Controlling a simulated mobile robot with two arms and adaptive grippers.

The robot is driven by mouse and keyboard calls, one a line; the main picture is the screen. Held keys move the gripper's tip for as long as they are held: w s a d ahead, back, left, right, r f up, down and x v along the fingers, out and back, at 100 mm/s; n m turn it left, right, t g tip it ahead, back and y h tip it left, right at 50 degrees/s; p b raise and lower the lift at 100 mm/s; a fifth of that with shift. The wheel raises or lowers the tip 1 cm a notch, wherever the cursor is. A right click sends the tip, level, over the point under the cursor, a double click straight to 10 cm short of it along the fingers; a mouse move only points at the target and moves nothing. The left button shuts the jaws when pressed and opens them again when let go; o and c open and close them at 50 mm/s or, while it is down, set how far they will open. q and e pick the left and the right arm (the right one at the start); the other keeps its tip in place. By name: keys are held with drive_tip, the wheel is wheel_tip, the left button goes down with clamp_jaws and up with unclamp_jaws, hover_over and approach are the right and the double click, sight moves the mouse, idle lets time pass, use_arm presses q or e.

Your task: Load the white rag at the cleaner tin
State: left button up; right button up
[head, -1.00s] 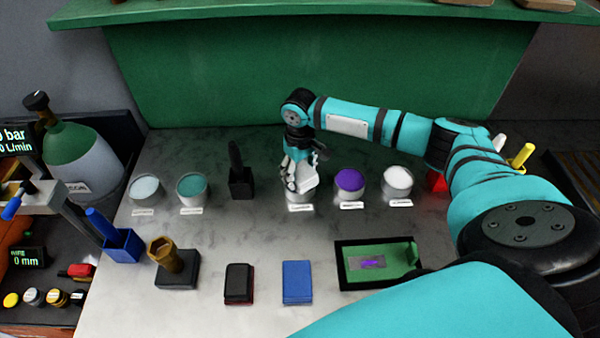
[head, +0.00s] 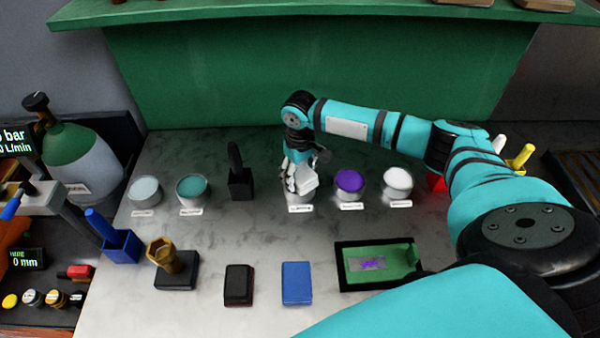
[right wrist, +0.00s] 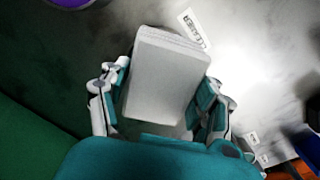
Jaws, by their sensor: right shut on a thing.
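The white rag (head: 308,180), a pale block-like pad, is between the fingers of my right gripper (head: 300,180), which is shut on it. In the right wrist view the rag (right wrist: 165,80) fills the space between the two fingers of the gripper (right wrist: 160,100). The cleaner tin (head: 299,198) is directly below the rag in the head view, mostly hidden by the rag and fingers. Its label shows beside the rag in the right wrist view. I cannot tell whether the rag touches the cleaner. My left gripper is not in view.
A purple tin (head: 349,184) and a white tin (head: 397,182) stand to the right. A black holder (head: 241,184), teal tin (head: 192,189) and pale tin (head: 144,191) stand left. A black tray (head: 342,283) with a purple-smeared plate lies in front, beside a blue block (head: 297,282).

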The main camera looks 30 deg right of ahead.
sight(300, 171)
drive_tip(key=shift+f, duration=0.45)
idle(0.6)
wheel_tip(300, 171, up, 7)
drive_tip(key=p, duration=0.8)
drive_tip(key=shift+r, duration=0.1)
idle(0.8)
